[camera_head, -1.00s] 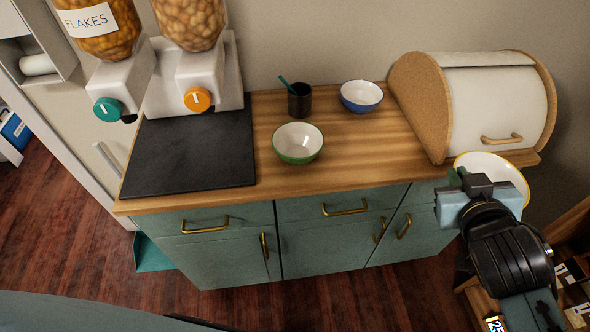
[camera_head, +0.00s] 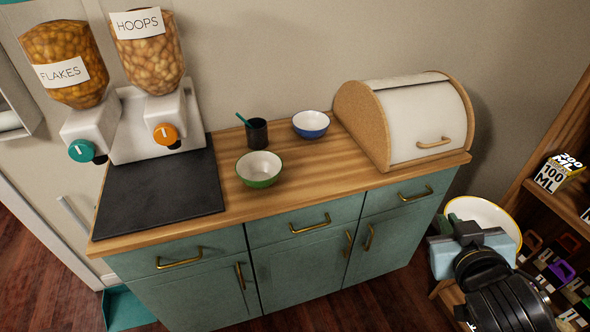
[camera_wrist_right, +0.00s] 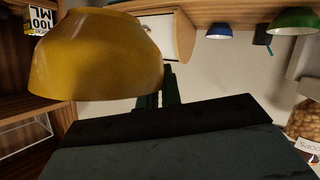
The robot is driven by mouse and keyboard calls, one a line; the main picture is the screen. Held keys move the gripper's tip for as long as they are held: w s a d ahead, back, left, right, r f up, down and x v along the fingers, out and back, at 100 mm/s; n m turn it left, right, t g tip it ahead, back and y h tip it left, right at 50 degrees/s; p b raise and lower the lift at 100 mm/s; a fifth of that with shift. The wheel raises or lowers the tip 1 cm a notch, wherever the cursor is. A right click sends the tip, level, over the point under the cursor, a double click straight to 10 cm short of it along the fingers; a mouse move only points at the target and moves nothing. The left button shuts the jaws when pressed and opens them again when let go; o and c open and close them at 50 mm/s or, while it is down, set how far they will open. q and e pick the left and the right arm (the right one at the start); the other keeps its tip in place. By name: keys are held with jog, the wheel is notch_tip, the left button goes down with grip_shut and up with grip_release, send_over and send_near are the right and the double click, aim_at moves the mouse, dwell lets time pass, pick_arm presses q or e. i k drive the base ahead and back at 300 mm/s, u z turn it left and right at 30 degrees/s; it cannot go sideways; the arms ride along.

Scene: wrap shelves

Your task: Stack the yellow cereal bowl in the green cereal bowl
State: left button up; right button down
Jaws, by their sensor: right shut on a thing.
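The green cereal bowl (camera_head: 259,170) stands upright and empty on the wooden counter, left of its middle. It also shows in the right wrist view (camera_wrist_right: 296,20). The yellow cereal bowl (camera_head: 484,219) is at the lower right of the head view, white inside with a yellow rim. Its yellow outside fills the upper left of the right wrist view (camera_wrist_right: 95,55). My right gripper (camera_head: 457,224) is shut on the yellow bowl's edge and holds it off the counter's right front side, apart from the green bowl. The fingertips are partly hidden. My left gripper is not in view.
A blue bowl (camera_head: 310,124) and a dark cup (camera_head: 257,133) with a green stick stand behind the green bowl. A bread box (camera_head: 415,120) fills the counter's right end. Cereal dispensers (camera_head: 150,125) and a black mat (camera_head: 160,190) are left. Shelves (camera_head: 560,200) stand at right.

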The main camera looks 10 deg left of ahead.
aim_at(260, 175)
jog(key=u, duration=0.2)
jog(key=i, duration=0.85)
jog(key=u, duration=0.75)
